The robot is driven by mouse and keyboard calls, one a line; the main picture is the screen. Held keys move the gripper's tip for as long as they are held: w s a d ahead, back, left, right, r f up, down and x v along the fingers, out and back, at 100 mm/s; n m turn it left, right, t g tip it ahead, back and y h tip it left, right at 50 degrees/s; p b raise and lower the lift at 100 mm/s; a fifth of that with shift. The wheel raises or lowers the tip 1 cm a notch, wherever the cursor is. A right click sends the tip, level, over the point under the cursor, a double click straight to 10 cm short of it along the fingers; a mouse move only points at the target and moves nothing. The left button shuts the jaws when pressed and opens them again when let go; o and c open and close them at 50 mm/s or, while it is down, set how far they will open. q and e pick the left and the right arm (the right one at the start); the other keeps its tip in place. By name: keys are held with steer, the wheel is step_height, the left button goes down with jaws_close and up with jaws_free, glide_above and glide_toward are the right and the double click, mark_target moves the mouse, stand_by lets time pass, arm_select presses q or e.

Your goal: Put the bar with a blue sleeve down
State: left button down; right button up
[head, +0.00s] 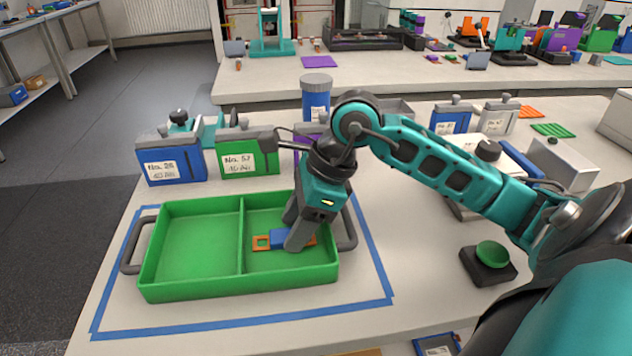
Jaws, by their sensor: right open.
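The bar with a blue sleeve (278,239) lies in the right compartment of the green tray (190,293). Its orange left end has a square hole, and a bit of orange shows at its right end. My right gripper (292,233) reaches down into that compartment, with its fingers at the blue sleeve. Its jaws are open, and the near finger hides part of the bar. Whether a finger touches the sleeve I cannot tell. The tray's left compartment is empty. My left gripper is not in view.
The tray stands inside a blue tape outline (390,301) on the table. Blue (172,167) and green (248,158) labelled boxes stand behind it, with a blue cylinder (316,97). A black block with a green dish (492,254) sits at the right. The table's front middle is clear.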

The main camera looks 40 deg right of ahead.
steer(key=v, duration=1.2)
steer(key=shift+s+a, duration=0.1)
steer(key=shift+s, duration=0.05)
